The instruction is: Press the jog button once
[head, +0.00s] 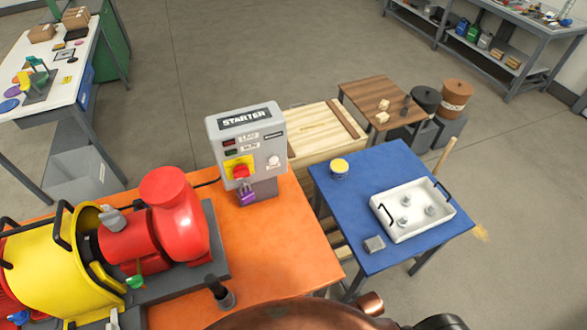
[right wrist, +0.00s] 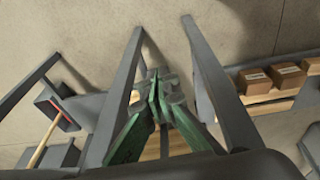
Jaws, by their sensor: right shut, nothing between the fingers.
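The grey STARTER box (head: 244,138) stands upright on the orange skid top (head: 285,240). Its sloped front carries small displays, a red rotary knob (head: 240,171) on a yellow plate, and a pale round button (head: 274,160) at the right with a small label that I cannot read clearly. A purple padlock (head: 247,196) hangs below the knob. My right gripper (right wrist: 158,82) shows in the right wrist view with its green-padded fingers together and nothing between them. The starter box is not recognisable in that view. My left gripper is in neither view.
A red and yellow pump (head: 160,220) fills the left of the skid. A blue table (head: 345,225) with a white tray (head: 412,232) stands to the right. A wooden crate (head: 325,125) is behind the starter. Brown boxes (right wrist: 288,76) show in the wrist view.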

